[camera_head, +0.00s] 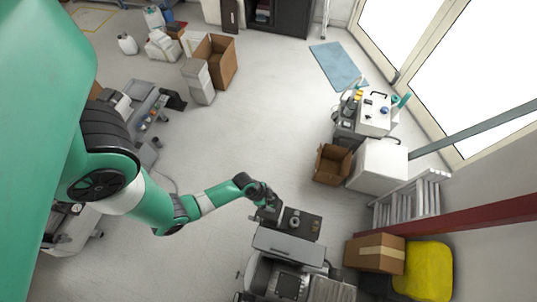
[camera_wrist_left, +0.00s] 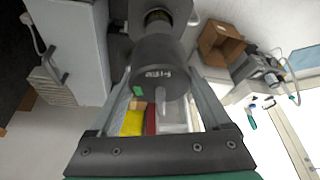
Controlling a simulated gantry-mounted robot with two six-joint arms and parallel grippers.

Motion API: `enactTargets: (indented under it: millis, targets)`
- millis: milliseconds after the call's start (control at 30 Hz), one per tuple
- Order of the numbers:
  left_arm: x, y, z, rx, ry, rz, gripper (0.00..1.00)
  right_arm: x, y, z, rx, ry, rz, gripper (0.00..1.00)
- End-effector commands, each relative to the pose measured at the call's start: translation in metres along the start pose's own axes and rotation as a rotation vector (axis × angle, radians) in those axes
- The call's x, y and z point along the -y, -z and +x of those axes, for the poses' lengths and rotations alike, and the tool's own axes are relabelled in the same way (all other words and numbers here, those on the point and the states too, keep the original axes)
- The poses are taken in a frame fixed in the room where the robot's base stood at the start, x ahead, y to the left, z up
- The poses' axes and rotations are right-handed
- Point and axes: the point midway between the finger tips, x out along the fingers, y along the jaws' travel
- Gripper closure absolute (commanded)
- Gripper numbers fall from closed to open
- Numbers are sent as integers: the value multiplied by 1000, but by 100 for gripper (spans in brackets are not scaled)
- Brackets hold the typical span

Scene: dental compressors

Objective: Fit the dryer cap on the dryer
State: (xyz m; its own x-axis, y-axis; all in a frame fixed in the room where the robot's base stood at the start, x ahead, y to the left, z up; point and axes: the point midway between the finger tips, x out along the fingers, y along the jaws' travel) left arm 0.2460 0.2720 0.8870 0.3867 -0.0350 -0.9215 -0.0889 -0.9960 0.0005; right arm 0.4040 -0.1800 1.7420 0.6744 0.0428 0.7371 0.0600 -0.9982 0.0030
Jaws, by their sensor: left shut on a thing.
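My left gripper (camera_head: 268,206) is at the end of the green arm, over the left part of the grey compressor unit (camera_head: 285,245). In the left wrist view its two fingers (camera_wrist_left: 160,85) are shut on a dark grey cylindrical cap with pale lettering and a small green mark, which I take for the dryer cap (camera_wrist_left: 157,66). My right gripper is in neither view.
A dark tray (camera_head: 312,225) with a ring-shaped part (camera_head: 295,221) lies beside the gripper. A closed cardboard box (camera_head: 375,253) and a yellow item (camera_head: 428,270) stand to the right. An open box (camera_head: 332,164) is farther back. The floor behind the unit is clear.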

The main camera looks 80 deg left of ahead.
Motion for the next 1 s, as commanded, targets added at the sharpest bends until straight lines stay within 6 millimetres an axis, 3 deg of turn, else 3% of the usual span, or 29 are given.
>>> enactTargets:
  millis: [267, 733, 1000]
  targets:
    - [1, -1, 1, 1, 2, -3, 80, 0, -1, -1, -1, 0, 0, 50]
    - [1, -19, 45, 1, 2, -3, 80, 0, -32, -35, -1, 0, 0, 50]
    - [1, -21, 49, 1, 2, -3, 80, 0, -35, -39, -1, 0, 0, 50]
